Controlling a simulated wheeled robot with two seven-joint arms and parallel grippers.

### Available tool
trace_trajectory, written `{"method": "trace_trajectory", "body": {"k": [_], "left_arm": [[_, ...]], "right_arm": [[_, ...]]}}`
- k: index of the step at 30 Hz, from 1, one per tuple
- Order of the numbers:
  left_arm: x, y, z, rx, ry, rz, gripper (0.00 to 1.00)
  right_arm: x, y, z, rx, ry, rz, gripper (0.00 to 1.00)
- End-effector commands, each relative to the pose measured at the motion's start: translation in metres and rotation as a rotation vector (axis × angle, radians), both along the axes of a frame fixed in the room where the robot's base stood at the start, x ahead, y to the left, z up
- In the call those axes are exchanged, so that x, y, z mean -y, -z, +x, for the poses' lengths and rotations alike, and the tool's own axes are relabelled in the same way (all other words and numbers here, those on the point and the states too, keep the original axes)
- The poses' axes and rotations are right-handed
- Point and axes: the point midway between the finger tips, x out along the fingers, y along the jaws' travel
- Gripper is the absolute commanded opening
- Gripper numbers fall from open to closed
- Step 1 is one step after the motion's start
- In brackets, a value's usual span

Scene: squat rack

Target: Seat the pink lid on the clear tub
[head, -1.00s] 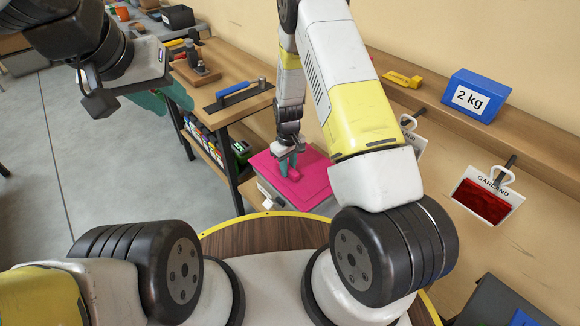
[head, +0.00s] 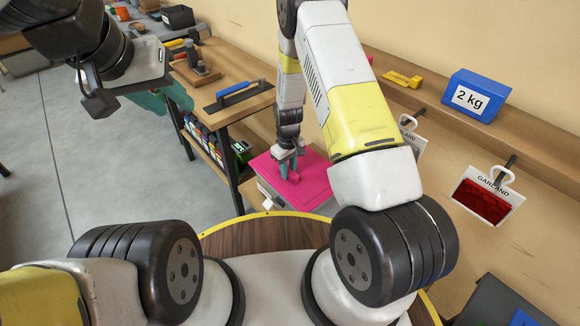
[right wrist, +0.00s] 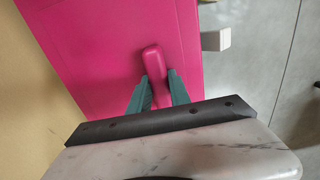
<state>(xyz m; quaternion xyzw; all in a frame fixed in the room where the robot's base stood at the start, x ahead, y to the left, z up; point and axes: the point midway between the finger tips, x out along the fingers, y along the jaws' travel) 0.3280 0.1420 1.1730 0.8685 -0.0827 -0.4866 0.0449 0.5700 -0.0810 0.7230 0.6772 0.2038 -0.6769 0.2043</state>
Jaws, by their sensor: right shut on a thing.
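The pink lid (head: 312,184) lies over the top of the tub (head: 266,188) in the head view, offset to the right so that a strip of the tub shows at its left. The contact between lid and tub cannot be made out. My right gripper (head: 287,170) reaches down from above, its teal fingers shut on the lid's raised handle. In the right wrist view, the handle (right wrist: 154,62) sits between the fingertips and the lid (right wrist: 95,45) fills the upper left.
A wooden bench (head: 226,105) with a blue-handled trowel (head: 238,94) stands left of the tub. A wall shelf (head: 420,98) at the right holds a blue 2 kg block (head: 477,95), with tags hanging below. Open floor (head: 95,190) lies at the left.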

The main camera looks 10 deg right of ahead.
Motion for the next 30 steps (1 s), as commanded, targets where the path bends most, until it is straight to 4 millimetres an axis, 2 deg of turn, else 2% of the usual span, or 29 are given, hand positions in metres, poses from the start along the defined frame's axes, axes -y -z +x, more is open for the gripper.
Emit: {"method": "trace_trajectory", "body": {"k": [30], "left_arm": [[0.0000, 0.0000, 0.0000, 0.000, 0.000, 0.000, 0.36]], "right_arm": [[-0.0001, 0.0052, 0.0004, 0.001, 0.000, 0.001, 0.00]]}}
